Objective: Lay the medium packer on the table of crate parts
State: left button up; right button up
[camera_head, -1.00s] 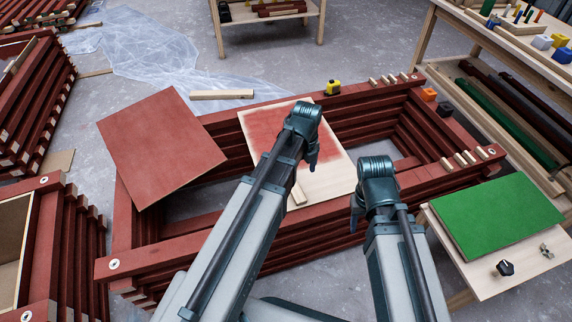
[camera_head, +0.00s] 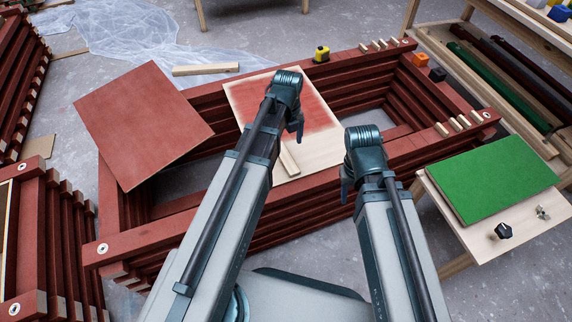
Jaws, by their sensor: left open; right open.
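My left gripper (camera_head: 297,128) hangs over the half-painted red and bare-wood board (camera_head: 318,143) on the red crate frame; it is open and nothing shows in it. My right gripper (camera_head: 346,188) is open above the frame's near rail, right of that board. A short bare-wood block (camera_head: 289,158) lies on the board, partly hidden by my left arm. I cannot tell which piece is the medium packer. A low wooden table (camera_head: 520,222) at the right holds a green panel (camera_head: 495,177).
A red panel (camera_head: 143,123) lies across the frame's left side. Small pegs, a yellow tape measure (camera_head: 321,53) and an orange block (camera_head: 420,59) sit on the frame's rails. A shelved bench (camera_head: 490,90) stands behind at right. More red stacks stand at left.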

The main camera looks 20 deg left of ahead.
aim_at(286, 157)
pick_arm(q)
jog(key=shift+f+b, duration=0.8)
jog(key=shift+f, duration=0.55)
pick_arm(e)
jog(key=shift+f, duration=1.35)
pick_arm(q)
jog(key=f+b, duration=0.5)
jog(key=shift+w+a+f, duration=0.15)
jog(key=shift+w+a, duration=0.05)
jog(key=shift+a, duration=0.15)
pick_arm(e)
notch_tip(286, 157, down, 5)
jog(key=shift+f, duration=0.15)
pick_arm(q)
grip_shut()
